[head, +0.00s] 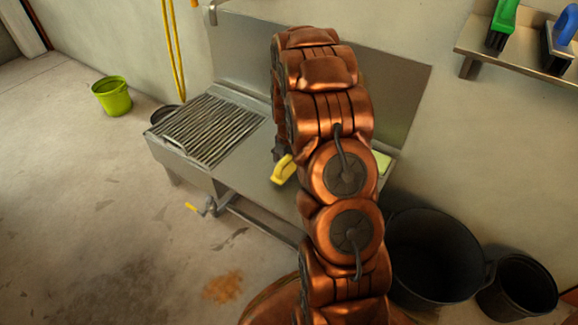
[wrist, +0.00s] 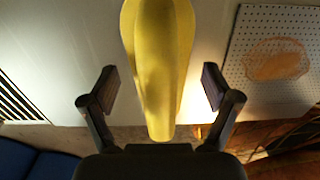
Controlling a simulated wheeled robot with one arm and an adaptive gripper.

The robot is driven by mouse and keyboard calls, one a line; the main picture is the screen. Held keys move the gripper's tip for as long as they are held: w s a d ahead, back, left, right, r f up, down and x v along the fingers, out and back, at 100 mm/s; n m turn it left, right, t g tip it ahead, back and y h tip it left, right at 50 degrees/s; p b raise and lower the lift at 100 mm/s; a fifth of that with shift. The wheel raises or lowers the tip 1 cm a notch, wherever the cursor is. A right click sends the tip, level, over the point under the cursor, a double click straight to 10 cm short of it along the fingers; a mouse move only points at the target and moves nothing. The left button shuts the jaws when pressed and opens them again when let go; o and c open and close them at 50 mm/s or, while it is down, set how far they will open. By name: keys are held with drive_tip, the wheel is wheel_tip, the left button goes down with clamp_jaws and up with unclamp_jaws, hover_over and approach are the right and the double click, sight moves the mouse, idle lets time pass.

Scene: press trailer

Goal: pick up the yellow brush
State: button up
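The yellow brush (head: 283,170) shows beside my copper arm in the head view, over the steel sink unit's flat top. Its yellow handle (wrist: 158,60) fills the upper middle of the wrist view, with its end pointing toward my gripper. My gripper (wrist: 160,92) is open, with one dark finger on each side of the handle and a clear gap on both sides. In the head view my arm hides most of the gripper. The brush's bristles are not visible.
The steel sink unit (head: 240,165) has a slatted grate (head: 210,130) on its left. A perforated white panel (wrist: 240,85) lies right of the brush. Black buckets (head: 430,262) stand right of my arm. Green (head: 503,18) and blue (head: 562,35) brushes sit on a wall shelf.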

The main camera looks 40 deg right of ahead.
sight(289, 157)
drive_tip(key=c, duration=1.2)
wheel_tip(289, 157, up, 3)
drive_tip(key=shift+r+p, duration=0.2)
drive_tip(key=shift+p, duration=0.6)
drive_tip(key=shift+s+r, duration=0.2)
drive_tip(key=shift+r, duration=0.05)
drive_tip(key=s+a+p, duration=0.1)
drive_tip(key=s, duration=0.4)
drive_tip(key=s+a+p, duration=0.1)
drive_tip(key=s+a, duration=0.1)
drive_tip(key=s, duration=0.3)
drive_tip(key=s+a+r+p, duration=0.1)
drive_tip(key=s, duration=0.4)
drive_tip(key=shift+a+p, duration=0.15)
drive_tip(key=shift+p, duration=0.2)
